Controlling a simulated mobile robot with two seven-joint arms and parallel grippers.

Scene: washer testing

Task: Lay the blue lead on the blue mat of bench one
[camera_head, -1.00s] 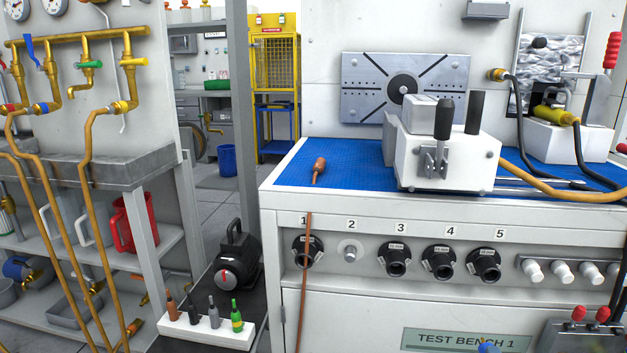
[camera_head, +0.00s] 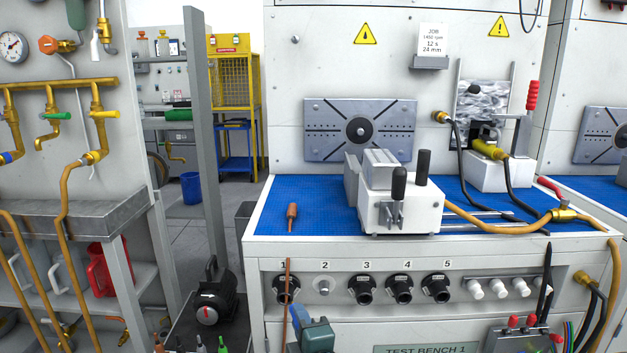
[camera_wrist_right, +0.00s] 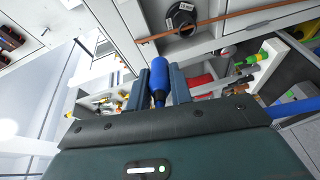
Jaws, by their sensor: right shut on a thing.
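The blue lead shows as a blue plug (camera_wrist_right: 158,82) gripped upright between the two fingers of my right gripper (camera_wrist_right: 160,95) in the wrist view. In the head view my right gripper (camera_head: 304,326) is at the bottom, in front of bench one and below the mat's level. The blue lead (camera_head: 297,312) shows there only as a small blue tip. The blue mat (camera_head: 330,190) covers the top of bench one. A brown lead (camera_head: 291,215) lies at its front left. My left gripper is out of view.
A white clamp fixture (camera_head: 400,212) stands mid-mat, with a hose and rods to its right. The mat's left part is clear except for the brown lead. A brown cable (camera_head: 287,300) hangs down the bench front past socket 1. A black pump (camera_head: 212,298) stands left of the bench.

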